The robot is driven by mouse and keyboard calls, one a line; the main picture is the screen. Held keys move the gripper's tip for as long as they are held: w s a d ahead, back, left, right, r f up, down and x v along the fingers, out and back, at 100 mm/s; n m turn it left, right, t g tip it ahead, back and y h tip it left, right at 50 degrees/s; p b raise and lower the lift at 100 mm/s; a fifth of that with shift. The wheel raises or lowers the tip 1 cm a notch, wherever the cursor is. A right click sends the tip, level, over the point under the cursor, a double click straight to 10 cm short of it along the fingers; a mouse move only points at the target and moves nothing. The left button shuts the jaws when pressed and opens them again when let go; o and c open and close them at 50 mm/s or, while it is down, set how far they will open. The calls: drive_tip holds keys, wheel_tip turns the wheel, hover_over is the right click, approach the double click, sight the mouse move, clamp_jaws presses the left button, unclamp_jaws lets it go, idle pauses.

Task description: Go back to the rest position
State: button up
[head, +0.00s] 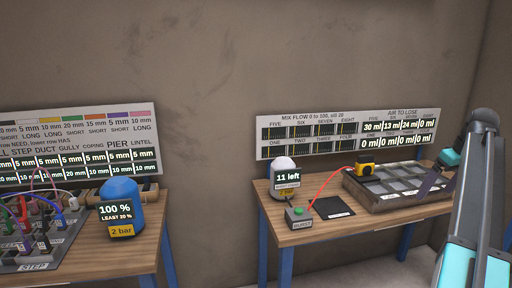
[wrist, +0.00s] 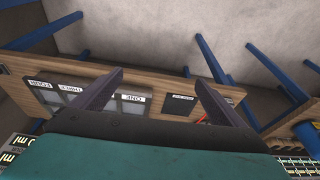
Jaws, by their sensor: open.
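My gripper (wrist: 152,93) is open and empty in the wrist view, its two dark fingers apart above the edge of the right table. In the head view, my gripper (head: 436,180) is at the right, by the right end of the grey compartment tray (head: 385,203). The tray sits on the right wooden table (head: 290,236). In the wrist view the tray shows upside down, with labels ONE, THREE and FOUR along its edge. No separate object shows between the fingers.
On the right table are a white canister (head: 283,165) reading "11 left", a grey BURST box (head: 299,217) with a green button, a black pad (head: 334,207) and a yellow device (head: 365,169) on a red hose. The left table (head: 140,250) holds a blue tank (head: 121,203). A gap separates the tables.

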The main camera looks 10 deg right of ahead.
drive_tip(key=w+a+f+n+g+y, duration=0.1)
drive_tip(key=w+a+f, duration=0.3)
drive_tip(key=a+f, duration=0.45)
drive_tip(key=w+a+f+n+g+y, duration=0.15)
drive_tip(key=w+a+f, duration=0.3)
drive_tip(key=f, duration=0.65)
drive_tip(key=s+a+f+g, duration=0.2)
drive_tip(key=a+f, duration=0.8)
drive_tip(key=f, duration=0.2)
drive_tip(key=s+a+f+g, duration=0.2)
drive_tip(key=s+a+f, duration=0.1)
drive_tip(key=a+f, duration=0.7)
drive_tip(key=s+a+f+n+g, duration=0.1)
drive_tip(key=s+a+f, duration=0.6)
drive_tip(key=f, duration=0.2)
drive_tip(key=s+a+f+g, duration=0.2)
drive_tip(key=s+a+f, duration=0.4)
drive_tip(key=s+f, duration=0.3)
drive_tip(key=s+a+f+m+h, duration=0.1)
drive_tip(key=s+a+f+m, duration=0.1)
drive_tip(key=s+f, duration=0.3)
drive_tip(key=s+a+f+m+h, duration=0.2)
drive_tip(key=s+f, duration=0.3)
drive_tip(key=s, duration=0.9)
drive_tip(key=shift+s+f+m+t, duration=0.25)
drive_tip(key=shift+f+m+t, duration=0.1)
drive_tip(key=shift+m, duration=0.2)
